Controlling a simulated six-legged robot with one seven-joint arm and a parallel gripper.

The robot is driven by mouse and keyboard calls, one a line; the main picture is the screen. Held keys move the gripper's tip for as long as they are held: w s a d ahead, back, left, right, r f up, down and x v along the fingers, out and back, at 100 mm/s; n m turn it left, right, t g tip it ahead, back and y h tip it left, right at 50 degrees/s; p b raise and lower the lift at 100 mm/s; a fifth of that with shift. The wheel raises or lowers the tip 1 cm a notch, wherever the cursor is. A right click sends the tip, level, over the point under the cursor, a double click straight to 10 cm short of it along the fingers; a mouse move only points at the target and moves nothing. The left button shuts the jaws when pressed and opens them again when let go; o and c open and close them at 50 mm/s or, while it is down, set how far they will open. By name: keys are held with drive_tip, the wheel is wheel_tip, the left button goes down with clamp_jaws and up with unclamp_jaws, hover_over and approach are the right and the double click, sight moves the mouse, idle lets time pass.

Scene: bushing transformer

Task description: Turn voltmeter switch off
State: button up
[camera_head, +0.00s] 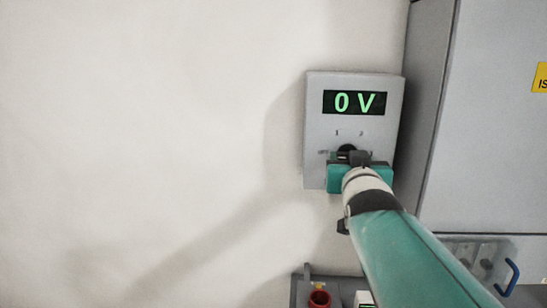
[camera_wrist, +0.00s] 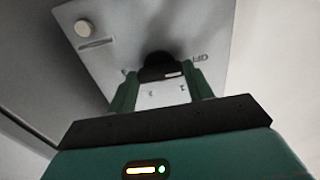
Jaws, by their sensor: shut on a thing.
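The grey voltmeter box (camera_head: 315,112) is mounted on the wall, and its black display (camera_head: 355,102) reads a green 0 V. Below the display, small marks 1 and 2 sit above the black round switch knob (camera_head: 347,149). My gripper (camera_head: 347,158) is at the knob and hides its lower part. In the wrist view, the knob (camera_wrist: 158,66) sits between the two green fingers of my gripper (camera_wrist: 160,78), which is shut on it. The inverted lettering OFF (camera_wrist: 200,58) shows beside the knob. A pale mark shows on the knob's near edge.
A tall grey cabinet (camera_head: 480,130) with a yellow label (camera_head: 541,77) stands close on the right. Below are a red round part (camera_head: 319,299) on a grey box and a blue handle (camera_head: 511,275). The wall on the left is bare.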

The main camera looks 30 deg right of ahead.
drive_tip(key=shift+r, duration=0.1)
drive_tip(key=o, duration=1)
drive_tip(key=shift+d, duration=0.1)
drive_tip(key=v, duration=1.4)
drive_tip(key=shift+w, duration=0.1)
